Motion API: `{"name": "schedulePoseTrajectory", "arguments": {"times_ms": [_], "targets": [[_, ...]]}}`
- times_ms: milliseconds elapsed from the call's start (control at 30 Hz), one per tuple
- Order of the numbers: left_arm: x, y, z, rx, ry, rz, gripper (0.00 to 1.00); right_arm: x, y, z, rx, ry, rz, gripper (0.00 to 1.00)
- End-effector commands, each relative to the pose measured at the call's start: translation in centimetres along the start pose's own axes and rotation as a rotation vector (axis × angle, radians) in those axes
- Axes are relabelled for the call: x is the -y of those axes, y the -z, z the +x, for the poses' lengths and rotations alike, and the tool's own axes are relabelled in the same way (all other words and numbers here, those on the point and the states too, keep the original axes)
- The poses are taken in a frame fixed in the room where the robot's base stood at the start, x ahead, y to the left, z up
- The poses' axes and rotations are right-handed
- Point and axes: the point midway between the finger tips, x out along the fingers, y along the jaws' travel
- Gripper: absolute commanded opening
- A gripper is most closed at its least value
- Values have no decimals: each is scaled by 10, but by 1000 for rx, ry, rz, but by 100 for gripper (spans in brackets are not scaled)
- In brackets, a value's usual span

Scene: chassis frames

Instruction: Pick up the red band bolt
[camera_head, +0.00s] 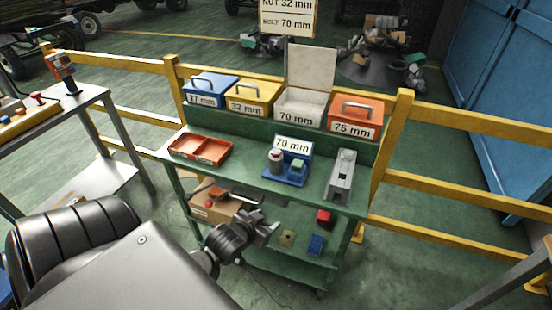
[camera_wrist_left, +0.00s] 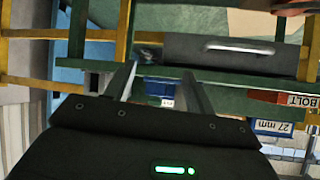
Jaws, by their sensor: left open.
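A small upright grey bolt with a pale top and a reddish band (camera_head: 276,158) stands at the left of a blue holder (camera_head: 284,179) on the green cart's top. It looks like the red band bolt, but it is small here. A green-topped piece (camera_head: 297,168) stands beside it, in front of a "70 mm" sign (camera_head: 293,146). My left gripper (camera_head: 268,228) is open and empty, in front of the cart and lower than its top, apart from the bolt. In the left wrist view its two fingers (camera_wrist_left: 160,88) are spread with nothing between them. My right gripper is not in view.
An orange-red tray (camera_head: 201,149) and a grey metal fixture (camera_head: 341,177) flank the holder. Blue, yellow, open white and orange boxes (camera_head: 355,117) line the back shelf. Small red and blue blocks (camera_head: 316,244) lie on the lower shelf. Yellow railing (camera_head: 450,120) runs behind.

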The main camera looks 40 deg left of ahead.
Motion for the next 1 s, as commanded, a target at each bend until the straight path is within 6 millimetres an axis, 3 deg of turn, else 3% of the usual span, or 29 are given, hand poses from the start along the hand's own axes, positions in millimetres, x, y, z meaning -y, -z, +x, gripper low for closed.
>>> {"name": "schedulePoseTrajectory", "arguments": {"times_ms": [200, 400, 667, 1000], "targets": [[53, 65, 23, -318, 50, -63, 55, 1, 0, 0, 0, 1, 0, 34], [88, 105, 24, -537, 65, -100, 55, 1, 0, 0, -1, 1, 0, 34], [95, 116, 26, -587, 66, -106, 55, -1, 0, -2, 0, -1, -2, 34], [99, 143, 64, -585, 66, -106, 55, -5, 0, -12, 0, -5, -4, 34]]}}
